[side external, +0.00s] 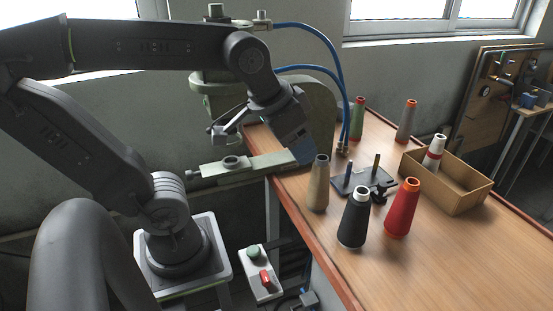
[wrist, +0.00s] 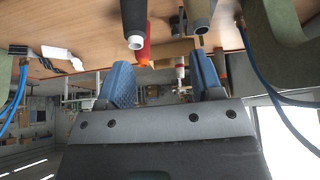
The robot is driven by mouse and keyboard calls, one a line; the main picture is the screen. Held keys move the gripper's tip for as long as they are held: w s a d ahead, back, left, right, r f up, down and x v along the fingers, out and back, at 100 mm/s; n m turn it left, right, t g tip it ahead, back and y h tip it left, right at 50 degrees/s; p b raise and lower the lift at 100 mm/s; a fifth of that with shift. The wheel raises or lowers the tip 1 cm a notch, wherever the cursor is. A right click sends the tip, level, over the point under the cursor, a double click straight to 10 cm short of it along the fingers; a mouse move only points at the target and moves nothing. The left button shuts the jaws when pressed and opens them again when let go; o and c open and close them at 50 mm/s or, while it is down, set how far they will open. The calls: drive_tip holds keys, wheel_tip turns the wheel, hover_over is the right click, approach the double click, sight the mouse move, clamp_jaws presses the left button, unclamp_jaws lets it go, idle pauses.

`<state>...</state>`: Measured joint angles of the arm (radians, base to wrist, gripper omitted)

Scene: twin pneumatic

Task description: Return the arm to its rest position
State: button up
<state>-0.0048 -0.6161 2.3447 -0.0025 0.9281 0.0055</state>
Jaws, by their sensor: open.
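My gripper (side external: 303,154) hangs at the end of my arm above the left edge of the wooden table, beside the beige cone (side external: 318,184). Its blue fingers point down and to the right. In the wrist view the two blue fingers (wrist: 160,64) stand apart with nothing held between them. Beyond them, the upside-down wrist view shows the black cone (wrist: 133,22), the red cone (wrist: 145,48) and the beige cone (wrist: 199,14). Whether a finger touches the beige cone cannot be told from the side.
The black cone (side external: 354,220) and red cone (side external: 402,208) stand on the table (side external: 460,250) near a dark peg plate (side external: 376,179). A cardboard box (side external: 470,200) holds a white-and-red cone (side external: 434,153). Green (side external: 358,119) and grey (side external: 406,122) cones stand behind. Blue hoses (side external: 340,80) hang close by.

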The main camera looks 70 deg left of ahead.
drive_tip(key=s+f, duration=0.3)
drive_tip(key=shift+s, duration=0.3)
